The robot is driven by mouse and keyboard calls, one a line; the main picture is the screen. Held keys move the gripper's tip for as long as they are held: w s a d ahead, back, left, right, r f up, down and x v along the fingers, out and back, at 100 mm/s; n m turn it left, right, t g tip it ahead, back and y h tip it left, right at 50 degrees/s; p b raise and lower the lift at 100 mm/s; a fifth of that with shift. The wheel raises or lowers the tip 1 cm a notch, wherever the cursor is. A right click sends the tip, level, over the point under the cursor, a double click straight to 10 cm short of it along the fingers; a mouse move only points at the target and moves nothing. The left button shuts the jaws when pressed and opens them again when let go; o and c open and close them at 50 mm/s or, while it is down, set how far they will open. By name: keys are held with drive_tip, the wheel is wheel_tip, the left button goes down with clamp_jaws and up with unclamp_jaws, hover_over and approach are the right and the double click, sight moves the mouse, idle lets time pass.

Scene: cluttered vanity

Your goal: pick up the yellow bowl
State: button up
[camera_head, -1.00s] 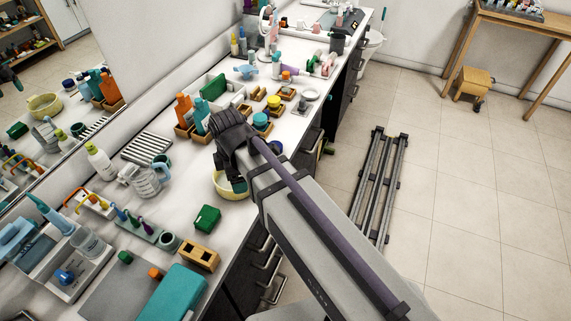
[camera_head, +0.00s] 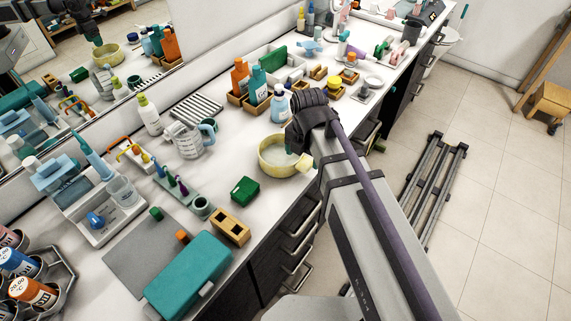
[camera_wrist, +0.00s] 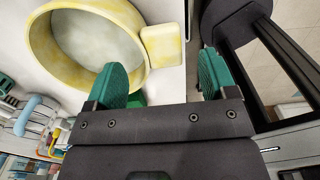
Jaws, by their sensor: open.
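The yellow bowl (camera_head: 268,160) stands upright on the white counter near its front edge, with a block-like handle on its right side. In the wrist view the bowl (camera_wrist: 42,48) fills the upper left and looks empty, with a pale inside. My gripper (camera_wrist: 160,82) is open, its two green finger pads apart and nothing between them. The bowl's handle (camera_wrist: 162,45) shows just beyond the gap between the fingers, closer to the left finger. In the head view my arm covers the fingers and part of the bowl's right side.
A green box (camera_head: 245,190) and a wooden block with holes (camera_head: 231,227) stand in front of the bowl. A measuring jug (camera_head: 190,138) is to its left, and a blue-white bottle (camera_head: 280,103) is behind. A teal case (camera_head: 188,274) lies nearer.

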sight(304, 163)
wheel_tip(304, 163, down, 5)
drive_tip(key=b, duration=0.5)
drive_tip(key=shift+w+f, duration=0.1)
drive_tip(key=shift+f, duration=0.1)
drive_tip(key=shift+r, duration=0.25)
drive_tip(key=c, duration=1.1)
drive_tip(key=shift+p, duration=0.35)
wheel_tip(304, 163, up, 10)
drive_tip(key=p, duration=1)
drive_tip(key=shift+d+r, duration=0.1)
drive_tip(key=shift+r, duration=0.1)
drive_tip(key=shift+f, duration=0.2)
